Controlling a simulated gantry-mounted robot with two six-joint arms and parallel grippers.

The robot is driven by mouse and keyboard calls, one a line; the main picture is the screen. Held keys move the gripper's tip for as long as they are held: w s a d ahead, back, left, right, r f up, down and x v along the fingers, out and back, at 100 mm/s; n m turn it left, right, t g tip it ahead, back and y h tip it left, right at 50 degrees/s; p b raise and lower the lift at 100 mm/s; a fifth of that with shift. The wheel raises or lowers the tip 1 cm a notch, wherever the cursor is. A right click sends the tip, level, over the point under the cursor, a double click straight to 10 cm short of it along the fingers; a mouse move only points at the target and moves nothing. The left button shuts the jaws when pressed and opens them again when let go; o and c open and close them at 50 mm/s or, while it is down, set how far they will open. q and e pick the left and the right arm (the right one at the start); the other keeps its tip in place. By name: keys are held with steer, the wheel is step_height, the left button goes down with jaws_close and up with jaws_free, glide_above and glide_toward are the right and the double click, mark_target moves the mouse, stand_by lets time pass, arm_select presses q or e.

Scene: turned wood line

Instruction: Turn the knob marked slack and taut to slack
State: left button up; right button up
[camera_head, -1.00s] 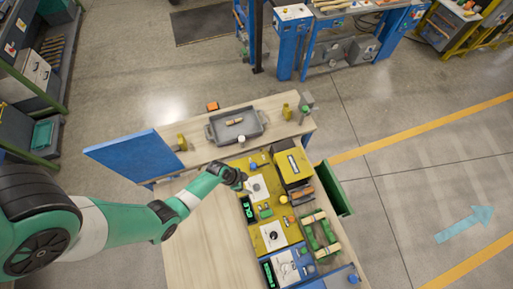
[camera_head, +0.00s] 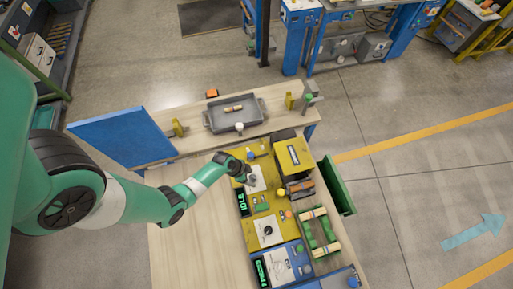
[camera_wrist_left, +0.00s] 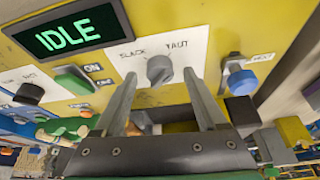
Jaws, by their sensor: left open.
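The grey slack/taut knob (camera_wrist_left: 159,70) sits on a white plate (camera_wrist_left: 208,50) on the yellow panel. In the left wrist view SLACK is printed at its upper left and TAUT at its upper right. Its exact pointing direction is hard to read. My left gripper (camera_wrist_left: 160,76) is open, with one finger on each side of the knob in that view and no clear contact. In the head view my left gripper (camera_head: 247,179) is over the panel at the white plate and partly hides the knob. My right gripper is not in view.
A display reading IDLE (camera_wrist_left: 68,38) is left of the knob, with a green ON switch (camera_wrist_left: 74,80) below. A blue-capped lever (camera_wrist_left: 240,80) stands close on the right. A yellow box (camera_head: 294,157) is right of the gripper. The table's left part (camera_head: 190,240) is clear.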

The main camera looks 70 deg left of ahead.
arm_select(q)
steer(key=shift+w+f, duration=0.15)
steer(key=shift+f, duration=0.25)
jaws_close()
